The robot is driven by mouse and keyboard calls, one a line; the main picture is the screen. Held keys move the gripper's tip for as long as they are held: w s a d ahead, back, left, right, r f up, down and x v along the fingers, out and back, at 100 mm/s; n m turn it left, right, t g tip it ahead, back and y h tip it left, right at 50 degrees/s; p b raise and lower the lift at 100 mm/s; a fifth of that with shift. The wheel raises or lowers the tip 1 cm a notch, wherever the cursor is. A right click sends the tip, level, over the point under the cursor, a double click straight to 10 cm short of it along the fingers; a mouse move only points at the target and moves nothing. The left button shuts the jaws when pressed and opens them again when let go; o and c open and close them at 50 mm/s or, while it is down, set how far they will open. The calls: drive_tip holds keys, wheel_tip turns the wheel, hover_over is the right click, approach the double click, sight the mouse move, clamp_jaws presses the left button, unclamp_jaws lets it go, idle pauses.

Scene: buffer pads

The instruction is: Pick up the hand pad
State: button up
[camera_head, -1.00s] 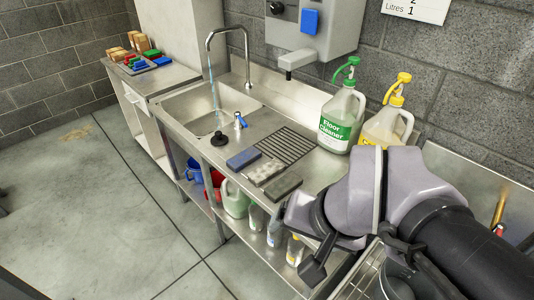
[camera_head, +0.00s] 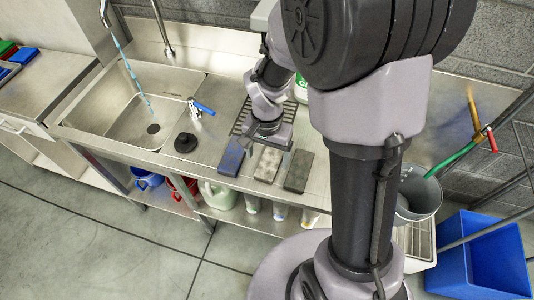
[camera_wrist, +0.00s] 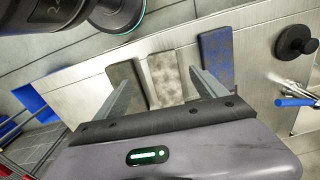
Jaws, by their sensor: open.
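Three flat pads lie side by side on the steel counter: a blue one (camera_head: 231,158), a light grey mottled one (camera_head: 267,166) and a dark grey one (camera_head: 298,171). I cannot tell which one is called the hand pad. My gripper (camera_head: 268,146) is over the far part of the mottled pad, open and empty. In the wrist view my gripper (camera_wrist: 163,80) has its fingers on either side of the mottled pad (camera_wrist: 165,77), with the dark pad (camera_wrist: 126,84) left and the blue pad (camera_wrist: 216,60) right. Its height above the pads is unclear.
The ribbed drain area (camera_head: 252,120) lies behind the pads. A black plunger (camera_head: 185,143) and the sink (camera_head: 135,110) with running water are to the left. A grey bucket (camera_head: 420,192) and a blue bin (camera_head: 482,255) stand at the right.

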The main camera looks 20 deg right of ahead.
sight(266, 171)
drive_tip(key=f+b, duration=0.1)
drive_tip(key=f, duration=0.2)
drive_tip(key=f+b, duration=0.1)
drive_tip(key=f, duration=0.2)
drive_tip(key=f+b, duration=0.1)
drive_tip(key=f, duration=0.1)
drive_tip(key=shift+w+a+f, duration=0.15)
drive_tip(key=shift+w+f, duration=0.25)
drive_tip(key=shift+s+r, duration=0.1)
drive_tip(key=shift+r, duration=0.1)
drive_tip(key=shift+c, duration=0.6)
drive_tip(key=c, duration=1.4)
drive_tip(key=shift+o, duration=0.2)
drive_tip(key=shift+r, duration=0.1)
